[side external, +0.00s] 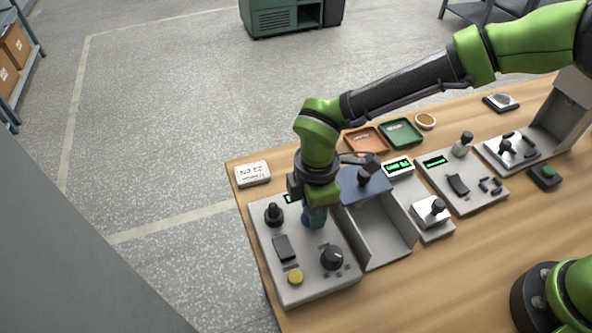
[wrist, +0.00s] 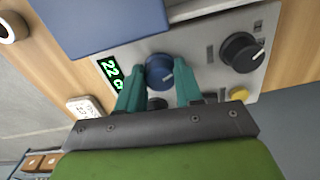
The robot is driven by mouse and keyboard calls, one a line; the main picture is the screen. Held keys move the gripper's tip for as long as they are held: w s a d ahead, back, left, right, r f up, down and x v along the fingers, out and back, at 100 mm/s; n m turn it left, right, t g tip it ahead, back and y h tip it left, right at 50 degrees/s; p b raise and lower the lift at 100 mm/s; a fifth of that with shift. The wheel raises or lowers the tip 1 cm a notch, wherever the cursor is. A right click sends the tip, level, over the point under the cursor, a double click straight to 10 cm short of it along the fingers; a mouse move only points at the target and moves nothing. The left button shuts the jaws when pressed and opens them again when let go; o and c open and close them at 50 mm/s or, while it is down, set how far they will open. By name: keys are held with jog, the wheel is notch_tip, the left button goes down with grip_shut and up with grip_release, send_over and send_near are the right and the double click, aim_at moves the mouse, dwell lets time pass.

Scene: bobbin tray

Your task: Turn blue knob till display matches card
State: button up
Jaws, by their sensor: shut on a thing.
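In the side external view my gripper (side external: 315,216) is low over the panel and hides the knob. The display (wrist: 110,72) shows green characters starting with 22; the rest is partly hidden by a finger. The white card (side external: 253,173) lies on the table beyond the panel; its writing appears upside down and too small to read surely. It also shows in the wrist view (wrist: 85,107).
Close by on the panel are a black knob (side external: 332,257), a yellow button (side external: 295,277), a rocker switch (side external: 284,248) and a black selector (side external: 274,214). An open box with a blue lid (side external: 365,187) stands right beside the panel. More panels and trays lie further right.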

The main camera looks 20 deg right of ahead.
jog(key=shift+r+m, duration=0.1)
jog(key=shift+m, duration=1.9)
jog(key=o, duration=1)
jog(key=shift+o, duration=0.2)
notch_tip(320, 180, up, 17)
